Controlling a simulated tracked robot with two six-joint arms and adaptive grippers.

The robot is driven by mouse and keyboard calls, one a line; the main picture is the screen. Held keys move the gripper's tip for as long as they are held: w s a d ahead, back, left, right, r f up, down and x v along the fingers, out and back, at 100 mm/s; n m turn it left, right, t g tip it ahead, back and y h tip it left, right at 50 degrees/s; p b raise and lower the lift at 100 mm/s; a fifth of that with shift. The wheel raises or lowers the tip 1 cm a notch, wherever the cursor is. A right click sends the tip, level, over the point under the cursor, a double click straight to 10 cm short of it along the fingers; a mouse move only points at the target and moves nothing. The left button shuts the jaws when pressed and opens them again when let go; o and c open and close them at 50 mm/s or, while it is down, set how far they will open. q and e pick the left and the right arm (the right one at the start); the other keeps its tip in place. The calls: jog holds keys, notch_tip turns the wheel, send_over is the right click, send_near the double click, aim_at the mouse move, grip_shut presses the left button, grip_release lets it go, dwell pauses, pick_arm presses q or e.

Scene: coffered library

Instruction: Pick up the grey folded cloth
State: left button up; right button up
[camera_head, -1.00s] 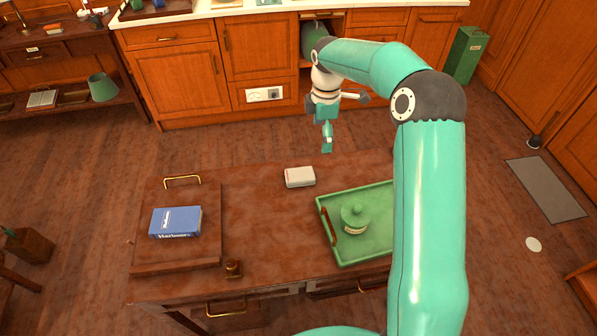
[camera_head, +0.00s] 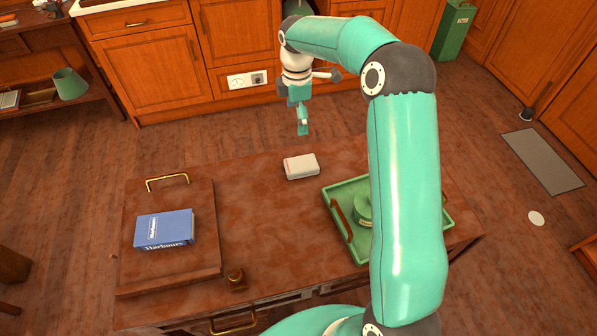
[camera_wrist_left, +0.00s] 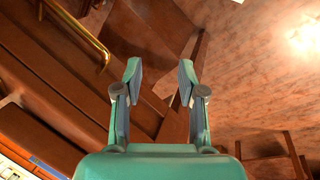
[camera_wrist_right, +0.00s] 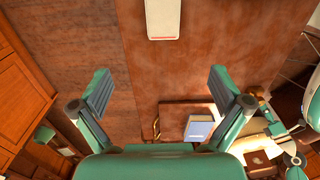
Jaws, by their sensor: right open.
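A small pale grey-white folded-looking item (camera_head: 301,166) lies on the dark wooden table near its far edge. It is the only thing resembling the grey cloth, though I cannot tell its material. In the right wrist view it shows at the top (camera_wrist_right: 163,18), cut off by the frame and beyond my fingertips. My right gripper (camera_head: 303,131) is open and empty, hanging just past the table's far edge, apart from the item. It also shows open in the right wrist view (camera_wrist_right: 162,88). My left gripper (camera_wrist_left: 161,80) is open and empty in the left wrist view.
A green tray (camera_head: 347,244) with a green lidded jar (camera_head: 361,208) stands right, partly behind my arm. A blue book (camera_head: 164,230) lies on a wooden board (camera_head: 195,262) at left. A small brown object (camera_head: 236,279) is near the front. Mid-table is clear.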

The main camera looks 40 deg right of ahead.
notch_tip(320, 180, down, 2)
jog(key=b, duration=0.1)
send_over(301, 163)
jog(key=f, duration=1.1)
jog(key=shift+w+a+f+p, duration=0.1)
jog(key=shift+w+f+p, duration=0.05)
jog(key=shift+w+p, duration=0.2)
jog(key=shift+s+f+p, duration=0.15)
jog(key=shift+f+p, duration=0.15)
jog(key=shift+f, duration=0.3)
notch_tip(301, 163, down, 4)
jog(key=shift+s+f+p, duration=0.1)
jog(key=shift+p, duration=0.35)
pick_arm(q)
jog(key=shift+a+r, duration=0.1)
jog(key=shift+r, duration=0.05)
pick_arm(e)
jog(key=shift+c, duration=0.3)
jog(key=c, duration=1)
